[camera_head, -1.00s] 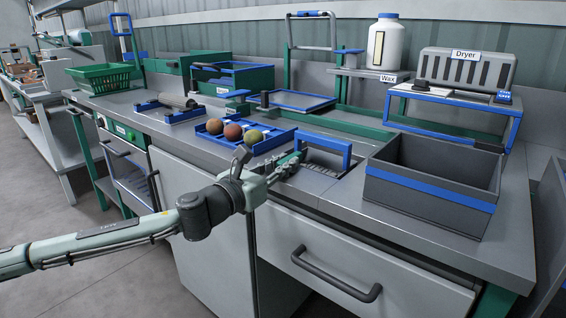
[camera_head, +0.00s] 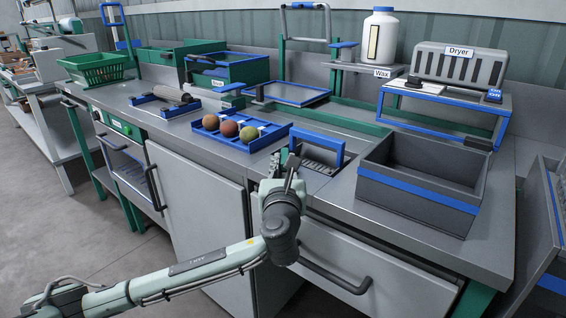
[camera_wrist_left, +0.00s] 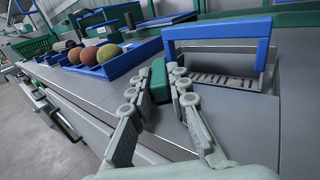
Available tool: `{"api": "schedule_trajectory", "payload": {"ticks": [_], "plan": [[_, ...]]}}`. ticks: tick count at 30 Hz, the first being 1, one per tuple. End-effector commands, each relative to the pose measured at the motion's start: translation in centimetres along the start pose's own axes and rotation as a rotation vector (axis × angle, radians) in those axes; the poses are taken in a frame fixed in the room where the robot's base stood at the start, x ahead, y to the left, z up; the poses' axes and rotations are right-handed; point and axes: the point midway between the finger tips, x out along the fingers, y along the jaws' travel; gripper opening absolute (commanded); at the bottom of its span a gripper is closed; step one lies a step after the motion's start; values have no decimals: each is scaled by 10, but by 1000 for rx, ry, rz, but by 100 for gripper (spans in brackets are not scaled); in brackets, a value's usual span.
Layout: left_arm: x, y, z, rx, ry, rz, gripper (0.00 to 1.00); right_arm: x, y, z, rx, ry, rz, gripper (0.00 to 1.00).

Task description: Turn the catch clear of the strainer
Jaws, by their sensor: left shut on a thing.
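The strainer (camera_head: 318,147) is a slotted grey plate with an upright blue handle frame, set in the counter. In the left wrist view its blue handle (camera_wrist_left: 218,32) stands just beyond and right of the fingers. The catch is a small dark green block (camera_wrist_left: 160,82) at the strainer's left side, between the fingertips in the left wrist view. My left gripper (camera_head: 285,163) is at the left edge of the strainer, shut on the catch; it also shows in the left wrist view (camera_wrist_left: 155,88). In the head view the fingers largely hide the catch. My right gripper is not in view.
A blue tray (camera_head: 262,141) with three round fruits lies left of the strainer. An open grey bin (camera_head: 418,187) with a blue band stands close on the right. Drawer handles jut out below the counter's front edge. Bare counter (camera_head: 340,192) lies in front of the strainer.

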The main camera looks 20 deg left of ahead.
Motion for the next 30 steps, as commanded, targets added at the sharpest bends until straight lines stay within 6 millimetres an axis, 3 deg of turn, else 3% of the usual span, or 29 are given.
{"api": "schedule_trajectory", "payload": {"ticks": [16,17,21,30], "plan": [[0,0,0,1,-1,32,0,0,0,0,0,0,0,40],[0,0,0,1,-1,32,19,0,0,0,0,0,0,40],[0,0,0,1,-1,31,37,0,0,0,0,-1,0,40],[0,-1,0,1,0,30,38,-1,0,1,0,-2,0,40]]}}
